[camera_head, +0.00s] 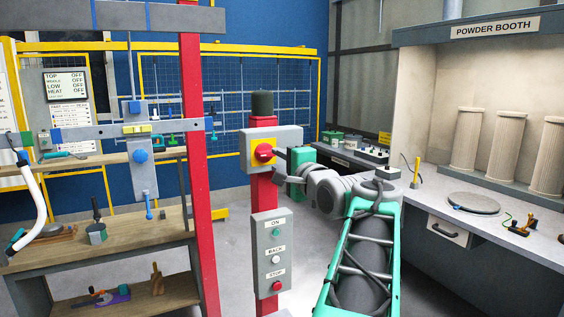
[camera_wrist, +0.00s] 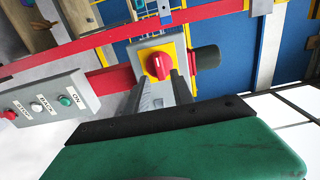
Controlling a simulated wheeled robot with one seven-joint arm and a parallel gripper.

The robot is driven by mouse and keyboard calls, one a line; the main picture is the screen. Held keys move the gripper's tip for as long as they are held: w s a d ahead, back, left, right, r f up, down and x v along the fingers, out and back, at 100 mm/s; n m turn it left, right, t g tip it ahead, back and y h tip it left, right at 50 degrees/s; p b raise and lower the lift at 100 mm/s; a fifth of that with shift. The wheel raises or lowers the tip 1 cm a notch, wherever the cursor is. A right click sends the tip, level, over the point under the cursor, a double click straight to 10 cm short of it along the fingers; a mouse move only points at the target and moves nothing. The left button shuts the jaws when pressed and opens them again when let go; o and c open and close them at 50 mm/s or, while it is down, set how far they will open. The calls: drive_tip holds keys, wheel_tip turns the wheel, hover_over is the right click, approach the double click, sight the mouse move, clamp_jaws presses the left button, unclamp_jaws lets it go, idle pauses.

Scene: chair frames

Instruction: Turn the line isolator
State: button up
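The line isolator is a red rotary knob (camera_head: 263,153) on a yellow plate, set on a grey box (camera_head: 285,135) on a red post. The knob also shows in the wrist view (camera_wrist: 158,66), where the scene appears turned on its side. My gripper (camera_head: 277,166) is in front of the box, just right of and below the knob. In the wrist view my gripper (camera_wrist: 161,84) has two grey fingers spread apart, with the knob beyond the gap between their tips. Nothing is held between them. Contact with the knob cannot be told.
A button panel (camera_head: 272,250) marked ON, BACK and STOP hangs lower on the same post. A dark cylinder (camera_head: 262,104) tops the post. A taller red upright (camera_head: 197,160) stands to the left, a wooden bench (camera_head: 120,260) behind it. The powder booth (camera_head: 470,210) is at right.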

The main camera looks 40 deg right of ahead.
sight(268, 155)
drive_tip(key=p+x, duration=0.2)
drive_tip(key=x, duration=0.4)
drive_tip(key=shift+f, duration=0.1)
clamp_jaws()
